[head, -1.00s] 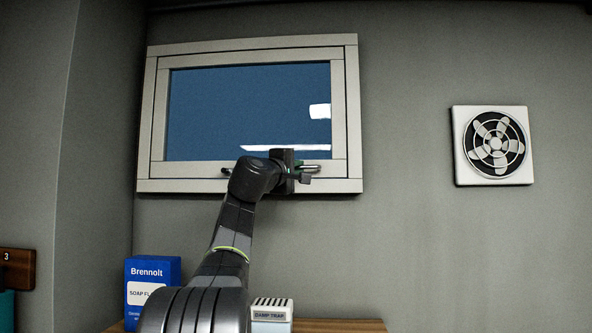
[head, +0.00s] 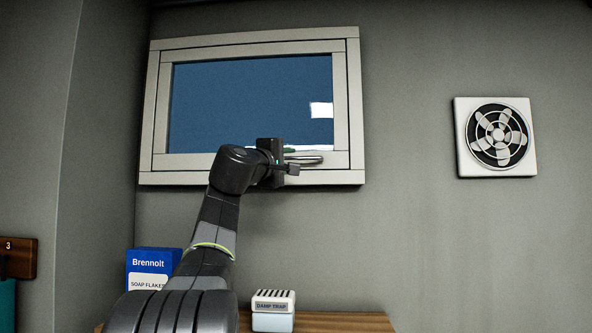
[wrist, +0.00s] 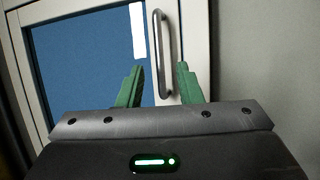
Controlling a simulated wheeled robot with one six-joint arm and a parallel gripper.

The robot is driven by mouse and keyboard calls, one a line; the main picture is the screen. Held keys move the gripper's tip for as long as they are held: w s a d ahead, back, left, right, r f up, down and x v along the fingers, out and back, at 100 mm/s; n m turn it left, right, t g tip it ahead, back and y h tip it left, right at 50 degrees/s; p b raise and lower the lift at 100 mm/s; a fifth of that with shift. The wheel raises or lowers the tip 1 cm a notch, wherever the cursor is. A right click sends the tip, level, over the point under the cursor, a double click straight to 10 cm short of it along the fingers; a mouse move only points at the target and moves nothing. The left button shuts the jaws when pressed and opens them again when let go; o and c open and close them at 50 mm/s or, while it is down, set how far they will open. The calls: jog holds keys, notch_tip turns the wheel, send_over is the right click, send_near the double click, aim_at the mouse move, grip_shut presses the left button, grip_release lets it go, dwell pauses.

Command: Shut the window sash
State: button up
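The window sash (head: 341,100) is a pale frame around a dark blue pane, set in a pale outer frame on the grey wall. It looks nearly flush with the outer frame; any small gap is hard to tell. A metal bar handle (head: 306,159) runs along its bottom rail. My gripper (head: 288,160) is at that rail, covering the handle's left part. In the wrist view, the green fingers of my gripper (wrist: 159,68) are apart and empty. The handle (wrist: 160,45) lies in line with the gap between them, and contact is not visible.
A blue soap flakes box (head: 152,263) and a damp trap box (head: 273,309) stand on a wooden surface (head: 345,322) below the window. A fan vent (head: 496,137) is on the wall at right. The wall between window and vent is clear.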

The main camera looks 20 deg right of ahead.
aim_at(300, 159)
jog(key=b+v, duration=0.2)
jog(key=v, duration=0.5)
jog(key=shift+a, duration=0.15)
jog(key=shift+s, duration=0.1)
jog(key=p+x, duration=0.6)
jog(key=x, duration=0.7)
jog(key=shift+w+d, duration=0.2)
jog(key=shift+d, duration=0.05)
jog(key=shift+s+a, duration=0.2)
jog(key=shift+s, duration=0.1)
jog(key=shift+w, duration=0.1)
jog(key=shift+w+d, duration=0.1)
